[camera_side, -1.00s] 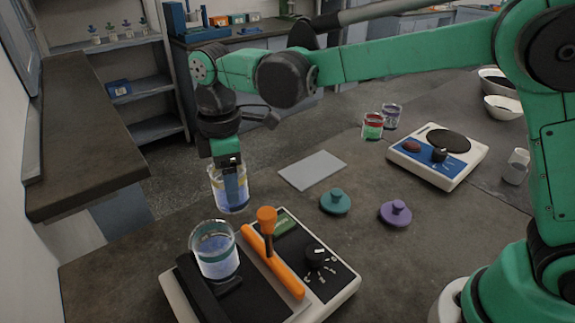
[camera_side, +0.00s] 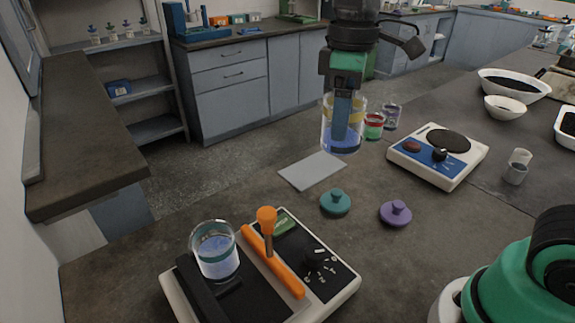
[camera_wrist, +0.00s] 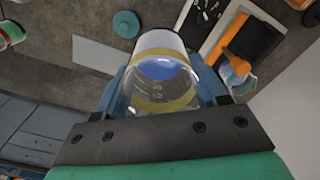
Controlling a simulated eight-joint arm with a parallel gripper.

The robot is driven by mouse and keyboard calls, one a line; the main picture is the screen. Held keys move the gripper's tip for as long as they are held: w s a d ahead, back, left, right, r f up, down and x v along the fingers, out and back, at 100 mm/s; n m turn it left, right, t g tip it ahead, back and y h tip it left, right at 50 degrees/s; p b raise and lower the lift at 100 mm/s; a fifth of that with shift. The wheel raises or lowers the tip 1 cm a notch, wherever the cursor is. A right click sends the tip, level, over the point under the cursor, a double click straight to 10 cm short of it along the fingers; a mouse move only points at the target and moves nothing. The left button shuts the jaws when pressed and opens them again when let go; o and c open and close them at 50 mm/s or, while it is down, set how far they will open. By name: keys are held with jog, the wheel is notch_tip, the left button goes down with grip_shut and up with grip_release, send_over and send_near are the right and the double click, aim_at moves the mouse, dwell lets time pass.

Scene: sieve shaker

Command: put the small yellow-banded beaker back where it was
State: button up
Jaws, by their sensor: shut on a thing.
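My gripper (camera_side: 342,115) is shut on the small yellow-banded beaker (camera_side: 328,132), a clear glass with a yellow band and blue contents. It holds the beaker upright in the air, in front of the red-banded and purple-banded beakers in the side view. In the wrist view the yellow-banded beaker (camera_wrist: 160,75) sits between the fingers, its yellow band and blue contents showing. A flat grey pad (camera_side: 312,170) lies on the bench just below and left of the held beaker in the side view.
A larger teal-banded beaker (camera_side: 216,252) stands on the shaker (camera_side: 335,285) with its orange clamp bar. Teal (camera_side: 335,203) and purple (camera_side: 396,213) knobbed lids lie on the bench. The red-banded beaker (camera_side: 373,127), purple-banded beaker (camera_side: 391,117) and hotplate (camera_side: 462,170) stand to the right.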

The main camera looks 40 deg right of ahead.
jog(key=s+d+m, duration=0.2)
jog(key=s+d, duration=0.1)
jog(key=s, duration=0.1)
jog(key=f, duration=1.8)
jog(key=shift+s+a+f, duration=0.2)
jog(key=shift+a+f, duration=0.05)
jog(key=shift+f, duration=0.15)
jog(key=shift+f, duration=0.2)
jog(key=o, duration=1.4)
jog(key=shift+c, duration=0.2)
jog(key=shift+r, duration=0.1)
